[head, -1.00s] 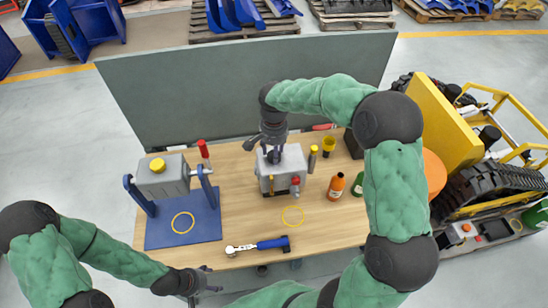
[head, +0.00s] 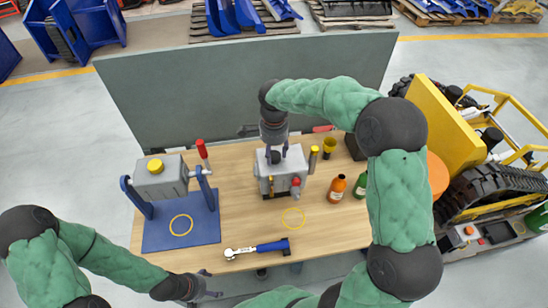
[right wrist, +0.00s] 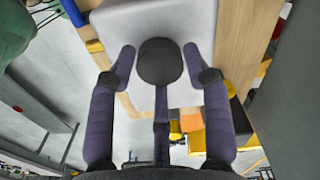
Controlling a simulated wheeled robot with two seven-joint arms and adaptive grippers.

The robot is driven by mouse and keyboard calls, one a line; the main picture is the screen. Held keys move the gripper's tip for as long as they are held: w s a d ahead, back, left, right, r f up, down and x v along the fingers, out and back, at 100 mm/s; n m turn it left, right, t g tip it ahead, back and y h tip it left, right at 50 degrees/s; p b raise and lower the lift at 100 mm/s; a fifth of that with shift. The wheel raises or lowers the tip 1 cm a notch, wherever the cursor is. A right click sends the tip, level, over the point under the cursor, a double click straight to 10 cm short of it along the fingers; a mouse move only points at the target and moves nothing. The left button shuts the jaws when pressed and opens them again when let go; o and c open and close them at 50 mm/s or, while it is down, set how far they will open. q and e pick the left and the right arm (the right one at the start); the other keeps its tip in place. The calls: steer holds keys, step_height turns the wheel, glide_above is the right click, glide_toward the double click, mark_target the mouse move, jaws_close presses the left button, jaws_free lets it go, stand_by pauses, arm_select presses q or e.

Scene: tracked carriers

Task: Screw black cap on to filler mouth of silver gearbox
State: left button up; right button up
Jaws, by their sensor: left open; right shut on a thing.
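The silver gearbox (head: 283,172) stands on the wooden table, left of the bottles. The black cap (head: 275,157) is at the top of this gearbox, upright as far as I can tell. The filler mouth is hidden beneath it. My right gripper (head: 277,150) points down from above and is shut on the cap. In the right wrist view the round cap (right wrist: 160,61) sits between the two fingertips, with the pale gearbox top (right wrist: 200,25) behind it. Whether the thread is engaged cannot be seen. My left gripper (head: 212,287) is open and empty at the table's front edge.
A grey box with a yellow cap (head: 155,166) stands in a blue frame (head: 155,238) at left. A torque wrench (head: 258,248) lies in front. An orange bottle (head: 336,188), a green bottle (head: 360,186) and a yellow cup (head: 329,145) stand right. A grey panel rises behind.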

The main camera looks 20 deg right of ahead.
steer(key=shift+f+m, duration=0.15)
steer(key=shift+m, duration=1.05)
steer(key=shift+m+b, duration=0.4)
steer(key=shift+m, duration=0.7)
steer(key=m, duration=0.3)
steer(key=shift+b, duration=0.4)
steer(key=m+b, duration=0.1)
steer(key=m, duration=0.5)
steer(key=shift+m, duration=0.3)
steer(key=o, duration=1)
